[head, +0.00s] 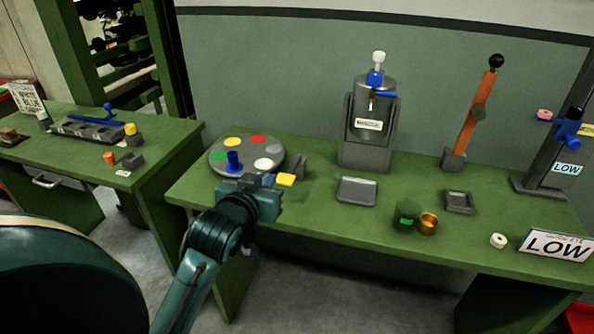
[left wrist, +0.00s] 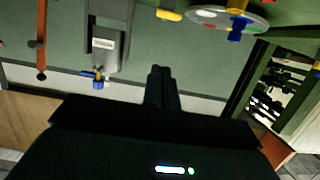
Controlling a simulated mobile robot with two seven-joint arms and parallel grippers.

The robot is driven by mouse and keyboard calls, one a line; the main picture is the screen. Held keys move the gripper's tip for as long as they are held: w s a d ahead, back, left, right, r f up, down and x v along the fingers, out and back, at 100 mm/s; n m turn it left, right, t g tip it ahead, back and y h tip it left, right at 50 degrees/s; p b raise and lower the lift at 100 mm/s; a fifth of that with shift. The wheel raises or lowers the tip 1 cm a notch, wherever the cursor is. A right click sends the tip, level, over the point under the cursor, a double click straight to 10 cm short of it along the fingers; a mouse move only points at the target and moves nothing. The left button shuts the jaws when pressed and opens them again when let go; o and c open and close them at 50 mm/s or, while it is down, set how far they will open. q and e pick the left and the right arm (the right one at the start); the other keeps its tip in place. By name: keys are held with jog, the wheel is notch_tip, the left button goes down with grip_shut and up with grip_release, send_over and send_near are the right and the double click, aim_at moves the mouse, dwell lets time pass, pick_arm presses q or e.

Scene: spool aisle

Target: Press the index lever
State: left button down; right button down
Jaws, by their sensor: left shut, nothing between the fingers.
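A round grey turntable (head: 246,153) with coloured spots stands on the green bench, and a blue spool (head: 234,161) sits on it. A yellow-ended lever (head: 286,180), which looks like the index lever, is at its front right, beside a small dark block (head: 299,166). My left gripper (head: 268,181) is just left of the yellow end; I cannot tell whether they touch. In the left wrist view, upside down, the gripper (left wrist: 161,72) is shut and empty, with a gap in the picture to the yellow lever (left wrist: 169,15). The turntable (left wrist: 257,22) shows top right. My right gripper is out of view.
A grey dispenser (head: 368,125) with a blue handle stands behind a grey tray (head: 357,191). To the right are an orange lever (head: 476,112), a brass cup (head: 428,223) and a LOW sign (head: 556,245). A second green bench (head: 160,150) is at the left.

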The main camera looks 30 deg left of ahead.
pick_arm(q)
send_over(282, 178)
jog(key=s+d, duration=0.1)
jog(key=s, duration=0.1)
notch_tip(282, 178, down, 2)
jog(key=shift+d+f, duration=0.15)
jog(key=shift+f, duration=0.9)
jog(key=shift+d+f, duration=0.1)
jog(key=shift+f, duration=0.95)
